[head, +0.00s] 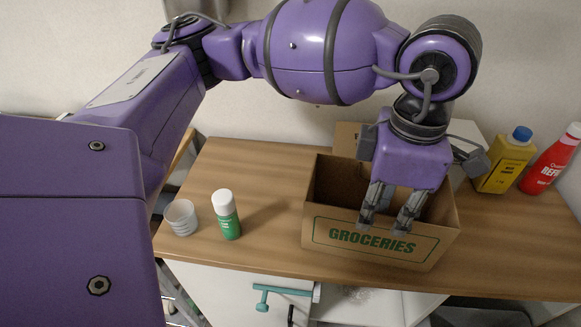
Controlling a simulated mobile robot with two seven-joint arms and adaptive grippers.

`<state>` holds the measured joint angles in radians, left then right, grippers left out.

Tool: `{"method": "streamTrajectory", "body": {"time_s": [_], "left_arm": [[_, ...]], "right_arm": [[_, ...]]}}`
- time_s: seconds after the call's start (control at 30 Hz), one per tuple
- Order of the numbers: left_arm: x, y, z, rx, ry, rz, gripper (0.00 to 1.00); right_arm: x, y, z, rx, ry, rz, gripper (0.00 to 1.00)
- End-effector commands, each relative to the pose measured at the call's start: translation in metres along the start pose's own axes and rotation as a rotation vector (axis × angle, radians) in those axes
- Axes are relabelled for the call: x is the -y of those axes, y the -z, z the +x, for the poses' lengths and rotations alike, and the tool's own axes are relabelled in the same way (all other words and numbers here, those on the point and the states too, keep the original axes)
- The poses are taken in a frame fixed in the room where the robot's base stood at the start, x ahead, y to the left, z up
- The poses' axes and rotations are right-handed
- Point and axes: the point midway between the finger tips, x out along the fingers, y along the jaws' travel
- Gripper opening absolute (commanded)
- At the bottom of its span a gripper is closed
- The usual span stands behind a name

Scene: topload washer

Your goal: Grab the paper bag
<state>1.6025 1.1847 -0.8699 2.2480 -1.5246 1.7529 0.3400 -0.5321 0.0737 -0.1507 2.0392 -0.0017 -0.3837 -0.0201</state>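The paper bag (330,232) is a brown, open-topped, box-shaped bag with "GROCERIES" in green on its front. It stands upright on the wooden counter. My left gripper (385,225) points down over it, its two grey fingers apart with nothing seen between them. The fingertips overlap the upper part of the bag's front wall in the head view. I cannot tell whether they touch it. The gripper hides the right part of the bag's opening. My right gripper is out of view.
On the wooden counter (270,247), a clear cup (181,217) and a green bottle with a white cap (227,215) stand left of the bag. A yellow bottle (505,163) and red bottle (552,162) stand to the right. Boxes are behind the bag, near the wall.

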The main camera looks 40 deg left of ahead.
Motion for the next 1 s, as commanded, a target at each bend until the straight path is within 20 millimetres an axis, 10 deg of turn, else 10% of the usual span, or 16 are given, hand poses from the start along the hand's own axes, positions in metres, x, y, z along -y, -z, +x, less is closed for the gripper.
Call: {"method": "streamTrajectory", "body": {"time_s": [0.5, 0.8, 1.0], "left_arm": [[0.005, 0.002, 0.070, -0.005, 0.013, -0.004, 0.24], [0.004, 0.002, 0.076, -0.004, 0.011, -0.003, 0.24], [0.004, 0.002, 0.075, -0.003, 0.010, -0.003, 0.00]], "right_arm": [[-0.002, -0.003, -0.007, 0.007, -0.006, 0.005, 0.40], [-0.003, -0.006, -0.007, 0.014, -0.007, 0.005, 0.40], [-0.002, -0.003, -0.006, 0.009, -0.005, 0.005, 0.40]]}}
